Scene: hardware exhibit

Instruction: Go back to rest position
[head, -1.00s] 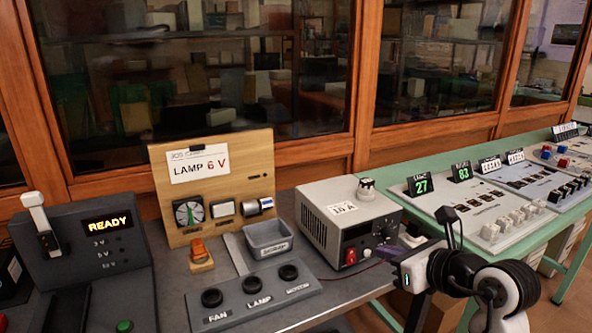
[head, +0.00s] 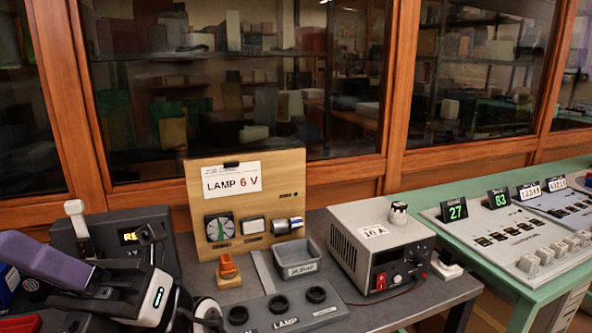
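My gripper (head: 75,285) is at the lower left of the head view, in front of the dark box with the lit display. Its white wrist has a small green light. A purple, blocky part lies along the gripper's far left end; I cannot tell whether it is a finger or a held thing. The fingertips are not clear, so the opening cannot be read. My arm comes in from the bottom edge and covers part of the bench's left side.
The dark display box (head: 180,240) stands behind my gripper. Right of it are the wooden LAMP 6 V board (head: 280,190), a grey tray (head: 297,260), a knob panel (head: 270,312) and a grey power supply (head: 350,225). A green table (head: 470,250) with consoles stands at the right.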

